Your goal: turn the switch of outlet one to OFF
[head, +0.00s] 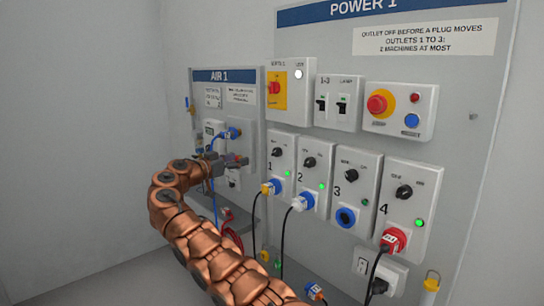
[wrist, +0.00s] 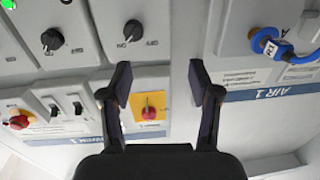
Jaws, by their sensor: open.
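Outlet one (head: 281,165) is the leftmost numbered box on the POWER 1 panel. Its black rotary switch (head: 277,152) sits at the top, with a lit green lamp (head: 287,173) below and a plug (head: 270,187) in its socket. In the wrist view, which is upside down, the switch (wrist: 132,31) is beyond the left fingertip. My gripper (wrist: 160,74) is open and empty, its fingers apart and not around the knob. In the head view my gripper (head: 228,161) is left of outlet one, by the AIR 1 panel.
Outlets two (head: 308,175), three (head: 349,188) and four (head: 407,210) stand close by on the right. A red main switch (head: 274,88), a breaker box (head: 338,103) and an emergency stop (head: 377,103) are above. The AIR 1 panel (head: 252,100) has hoses on the left.

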